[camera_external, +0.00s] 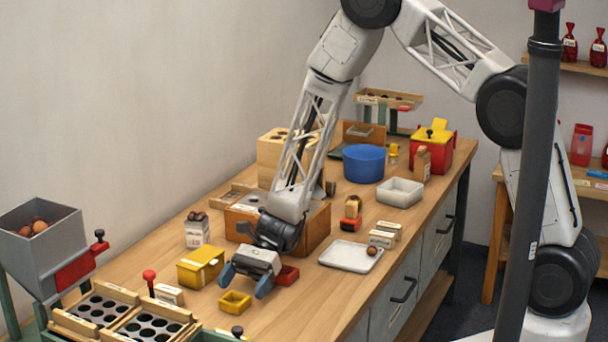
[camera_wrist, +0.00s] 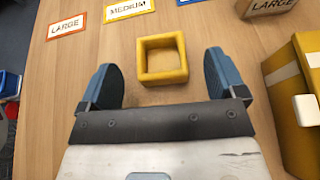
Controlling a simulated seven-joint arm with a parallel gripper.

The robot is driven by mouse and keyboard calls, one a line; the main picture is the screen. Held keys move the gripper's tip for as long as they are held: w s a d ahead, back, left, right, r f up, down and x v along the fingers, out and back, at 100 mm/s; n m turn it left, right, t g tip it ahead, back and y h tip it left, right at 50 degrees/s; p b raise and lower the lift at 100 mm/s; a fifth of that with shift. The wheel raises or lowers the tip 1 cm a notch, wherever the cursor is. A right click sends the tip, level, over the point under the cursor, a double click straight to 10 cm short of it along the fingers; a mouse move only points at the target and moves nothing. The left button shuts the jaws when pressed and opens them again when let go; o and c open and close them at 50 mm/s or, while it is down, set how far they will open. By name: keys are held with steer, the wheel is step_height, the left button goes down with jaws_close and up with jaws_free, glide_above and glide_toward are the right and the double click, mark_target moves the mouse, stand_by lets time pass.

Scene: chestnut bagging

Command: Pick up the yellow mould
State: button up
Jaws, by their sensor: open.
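The yellow mould (camera_external: 235,302) is a small, open square frame lying on the wooden table near its front. In the wrist view the yellow mould (camera_wrist: 163,59) lies ahead, roughly between the lines of my two fingers. My gripper (camera_external: 246,283) is above the table just beside the mould, pointing down at it. In the wrist view my gripper (camera_wrist: 163,80) is open, with blue fingers wide apart on either side and nothing between them. The mould looks empty, with bare wood showing inside it.
A yellow box (camera_external: 201,266) stands close on the left; it also shows in the wrist view (camera_wrist: 293,110). A red mould (camera_external: 288,275) lies on the other side of my gripper. A white tray (camera_external: 350,257) lies further right. Label cards marked LARGE (camera_wrist: 67,27) and MEDIUM (camera_wrist: 128,9) lie beyond the mould.

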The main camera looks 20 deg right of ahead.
mark_target(235, 297)
steer(key=shift+f+x, duration=0.25)
steer(key=shift+x, duration=1.35)
steer(key=shift+w, duration=0.1)
steer(key=shift+d, duration=0.1)
steer(key=c, duration=1)
steer(key=shift+r, duration=0.1)
steer(key=shift+r, duration=1.85)
steer(key=s+d, duration=0.3)
steer(key=d, duration=0.1)
steer(key=s+d, duration=0.3)
steer(key=d, duration=0.1)
steer(key=s+d+r, duration=0.1)
steer(key=s+d, duration=0.3)
steer(key=shift+d, duration=0.2)
